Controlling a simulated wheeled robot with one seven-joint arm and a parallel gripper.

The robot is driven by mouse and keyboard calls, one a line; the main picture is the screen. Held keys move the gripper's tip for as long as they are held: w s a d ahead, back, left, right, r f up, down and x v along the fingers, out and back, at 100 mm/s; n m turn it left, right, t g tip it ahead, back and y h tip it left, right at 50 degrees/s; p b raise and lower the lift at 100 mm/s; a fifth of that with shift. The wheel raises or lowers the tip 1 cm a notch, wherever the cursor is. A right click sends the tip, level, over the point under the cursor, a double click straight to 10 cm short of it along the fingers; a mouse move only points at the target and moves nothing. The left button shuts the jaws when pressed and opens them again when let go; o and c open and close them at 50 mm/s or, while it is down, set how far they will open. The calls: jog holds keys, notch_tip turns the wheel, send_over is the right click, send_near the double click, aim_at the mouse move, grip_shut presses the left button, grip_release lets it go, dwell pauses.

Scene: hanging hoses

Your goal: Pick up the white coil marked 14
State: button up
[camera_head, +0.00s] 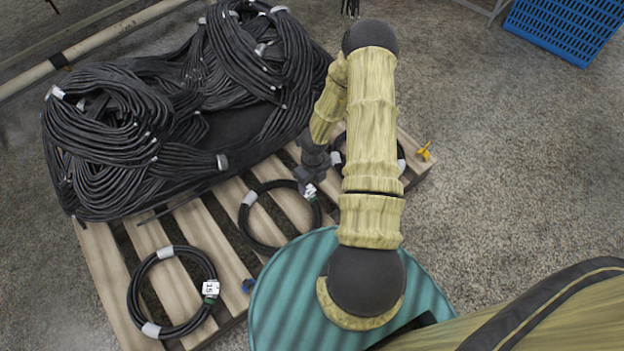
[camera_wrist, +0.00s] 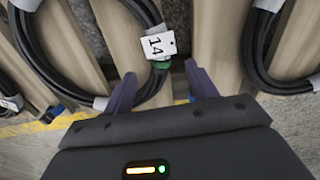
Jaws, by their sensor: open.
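The coil marked 14 is a black hose ring with a white tag (camera_wrist: 158,43) reading 14, green tape by the tag and white tape on the ring. It lies flat on the slats, and its black strands (camera_wrist: 146,12) run down past the tag in the wrist view. In the head view it is the middle coil (camera_head: 258,242), with its tag near my gripper (camera_head: 311,172). My gripper (camera_wrist: 160,72) is open and empty. In the wrist view the strands by the tag pass between its fingers; the height gap cannot be told.
Another black coil (camera_head: 137,298), tagged 15, lies at the lower left of the wooden pallet (camera_head: 103,258). A third coil (camera_wrist: 253,47) lies on the other side, partly behind my arm in the head view. A large black hose bundle (camera_head: 110,130) fills the pallet's back. A blue crate (camera_head: 570,25) stands far right.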

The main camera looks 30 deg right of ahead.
aim_at(311, 195)
notch_tip(311, 195, down, 8)
jog(key=b, duration=0.4)
jog(key=shift+a+f, duration=0.1)
jog(key=shift+a, duration=0.05)
jog(key=shift+c, duration=0.5)
grip_shut()
notch_tip(311, 195, up, 13)
jog(key=p, duration=0.8)
jog(key=shift+d, duration=0.2)
jog(key=shift+f, duration=0.25)
